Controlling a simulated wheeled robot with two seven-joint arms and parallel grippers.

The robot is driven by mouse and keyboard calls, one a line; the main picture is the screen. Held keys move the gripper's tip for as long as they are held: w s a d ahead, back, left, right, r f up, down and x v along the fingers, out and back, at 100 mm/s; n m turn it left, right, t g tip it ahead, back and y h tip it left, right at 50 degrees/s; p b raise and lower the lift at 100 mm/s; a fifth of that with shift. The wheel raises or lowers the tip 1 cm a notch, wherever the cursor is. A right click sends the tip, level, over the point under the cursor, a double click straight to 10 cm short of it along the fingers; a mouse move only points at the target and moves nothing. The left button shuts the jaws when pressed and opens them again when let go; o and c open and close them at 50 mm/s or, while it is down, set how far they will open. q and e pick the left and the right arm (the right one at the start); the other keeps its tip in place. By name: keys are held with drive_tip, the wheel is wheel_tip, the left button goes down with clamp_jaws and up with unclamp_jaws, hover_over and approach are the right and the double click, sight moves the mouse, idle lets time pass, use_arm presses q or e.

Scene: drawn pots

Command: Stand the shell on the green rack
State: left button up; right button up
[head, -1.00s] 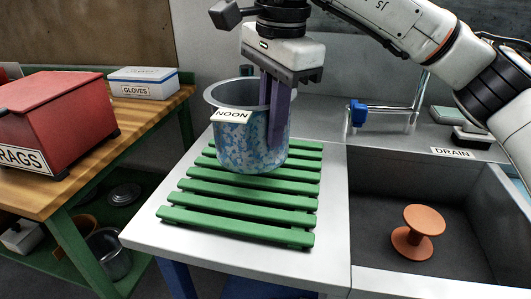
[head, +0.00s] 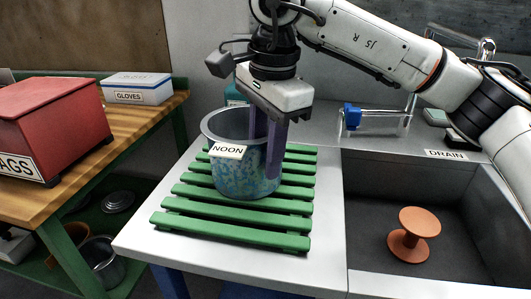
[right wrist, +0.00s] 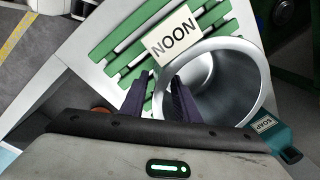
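The shell is a blue speckled, open pot (head: 235,180) with a metal-grey inside and a NOON tag on its rim. It is upright over the green slatted rack (head: 230,228); it looks to rest on the slats, though its base contact is hard to see. My right gripper (head: 267,165) points down at the shell's right side. The right wrist view shows the fingers (right wrist: 161,85) straddling the rim of the shell (right wrist: 235,50). My left gripper is not in view.
The rack lies on a white counter (head: 328,235). To its right is a sink (head: 365,215) with an orange spool (head: 413,236) and a DRAIN label. A teal soap bottle (right wrist: 270,137) stands close behind the shell. A wooden bench (head: 120,138) with boxes is left.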

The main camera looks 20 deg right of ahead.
wheel_tip(320, 180, up, 12)
drive_tip(key=s+p, duration=0.1)
drive_tip(key=p, duration=0.1)
drive_tip(key=shift+s+d, duration=0.15)
idle(0.5)
